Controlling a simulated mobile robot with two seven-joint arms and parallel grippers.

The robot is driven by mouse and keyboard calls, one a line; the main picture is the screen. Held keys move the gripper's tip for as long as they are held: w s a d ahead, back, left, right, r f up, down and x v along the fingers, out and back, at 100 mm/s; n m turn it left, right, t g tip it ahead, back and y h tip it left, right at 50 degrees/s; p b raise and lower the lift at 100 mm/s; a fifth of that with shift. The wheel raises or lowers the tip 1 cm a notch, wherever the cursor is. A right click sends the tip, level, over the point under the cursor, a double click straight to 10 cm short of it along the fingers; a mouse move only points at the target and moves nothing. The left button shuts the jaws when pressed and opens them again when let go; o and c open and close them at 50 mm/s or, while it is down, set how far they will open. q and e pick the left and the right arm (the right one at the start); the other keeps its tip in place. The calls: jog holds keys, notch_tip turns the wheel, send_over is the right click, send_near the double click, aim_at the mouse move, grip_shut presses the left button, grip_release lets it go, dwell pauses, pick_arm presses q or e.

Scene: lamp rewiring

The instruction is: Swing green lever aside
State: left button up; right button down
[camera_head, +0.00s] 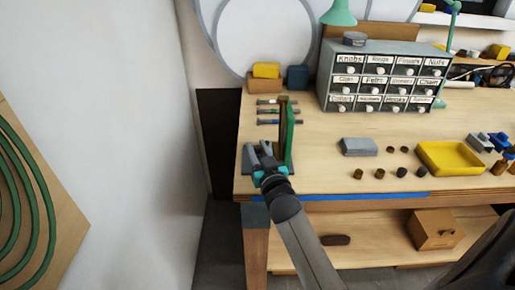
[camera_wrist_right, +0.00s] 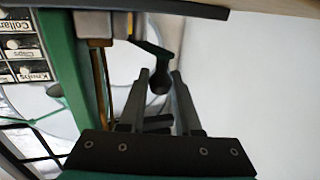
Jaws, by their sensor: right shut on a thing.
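An upright green-edged stand (camera_head: 288,135) is at the left end of the workbench; its green post also shows at the left of the right wrist view (camera_wrist_right: 62,70). My right gripper (camera_head: 262,158) is at the left side of this stand. In the right wrist view, a dark green lever (camera_wrist_right: 160,65) with a rounded end reaches down between the fingertips of my right gripper (camera_wrist_right: 160,82), which are shut on it. In the head view the gripper hides the lever. My left gripper is not in view.
A grey drawer cabinet (camera_head: 383,78) with labels stands behind, to the right. A grey block (camera_head: 359,147), several small brown and dark knobs and a yellow tray (camera_head: 455,158) lie on the bench (camera_head: 330,180). A white wall (camera_head: 120,110) is at the left.

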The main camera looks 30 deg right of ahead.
jog(key=shift+s+d+r+n+y+p, duration=0.1)
jog(key=shift+n+y+p, duration=0.25)
jog(key=shift+y+p, duration=0.2)
jog(key=shift+s+d+r+n+y+p, duration=0.1)
jog(key=shift+n+y+p, duration=0.3)
jog(key=shift+y, duration=0.15)
jog(key=shift+s+d+f+n+t+y+p, duration=0.15)
jog(key=shift+n+y+p, duration=0.2)
jog(key=shift+y, duration=0.2)
jog(key=shift+s+d+n+t+y+p, duration=0.1)
jog(key=shift+n+t+y+p, duration=0.15)
jog(key=shift+y, duration=0.3)
jog(key=c, duration=0.6)
grip_release()
jog(key=shift+s, duration=0.1)
jog(key=s, duration=1.5)
jog(key=shift+a+p, duration=0.25)
jog(key=shift+p, duration=0.2)
